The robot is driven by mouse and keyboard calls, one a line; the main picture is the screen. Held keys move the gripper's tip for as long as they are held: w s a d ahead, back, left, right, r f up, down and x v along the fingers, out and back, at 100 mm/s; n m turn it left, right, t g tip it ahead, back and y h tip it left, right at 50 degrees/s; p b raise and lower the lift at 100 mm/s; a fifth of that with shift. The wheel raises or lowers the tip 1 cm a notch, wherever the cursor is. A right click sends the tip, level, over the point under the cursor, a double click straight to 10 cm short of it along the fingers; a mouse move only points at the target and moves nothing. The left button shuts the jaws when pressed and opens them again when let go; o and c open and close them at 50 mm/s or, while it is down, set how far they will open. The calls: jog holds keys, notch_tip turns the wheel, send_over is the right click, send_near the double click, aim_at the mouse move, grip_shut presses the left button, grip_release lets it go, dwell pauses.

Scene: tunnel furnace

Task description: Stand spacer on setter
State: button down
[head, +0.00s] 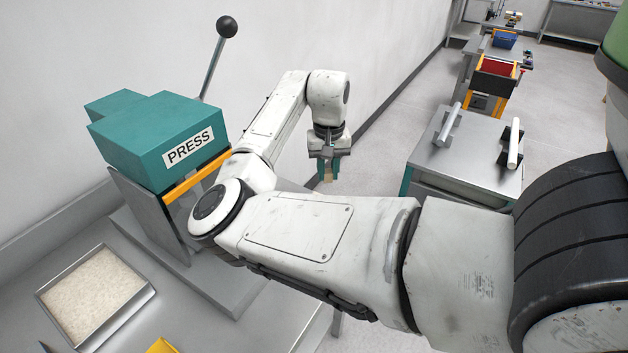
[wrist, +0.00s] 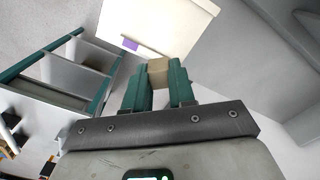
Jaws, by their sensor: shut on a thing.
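My gripper (head: 329,172) hangs pointing down past the right end of the press bench, over the floor. Its teal fingers are shut on a small tan block, the spacer (head: 328,175). In the wrist view the spacer (wrist: 158,72) sits between the fingertips of my gripper (wrist: 158,84), its far end showing. Beyond it in the wrist view is a pale flat panel (wrist: 175,25) with a purple patch. I cannot tell whether this panel is the setter; no setter is clearly seen in the head view.
A teal press (head: 160,140) stands on the left bench, beside a metal tray (head: 143,292) of pale grains. A grey table (head: 460,170) with two bar-shaped fittings stands to the right. A teal-framed shelf unit (wrist: 70,62) shows in the wrist view. Open floor (head: 385,150) lies between.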

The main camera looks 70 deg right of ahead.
jog(key=shift+n, duration=0.7)
jog(key=w+f+b, duration=0.1)
jog(key=f, duration=0.1)
jog(key=w+a+f+b, duration=0.1)
jog(key=f+b, duration=0.1)
jog(key=f, duration=0.1)
jog(key=w+f+b, duration=0.1)
jog(key=f, duration=0.2)
jog(key=shift+w+a+f+b, duration=0.15)
jog(key=shift+w+a+b, duration=0.05)
jog(key=shift+w+b, duration=0.2)
jog(key=shift+r+p, duration=0.2)
jog(key=shift+p, duration=0.35)
jog(key=shift+f, duration=0.2)
jog(key=shift+f+b, duration=0.55)
jog(key=shift+f, duration=0.75)
jog(key=shift+f, duration=0.45)
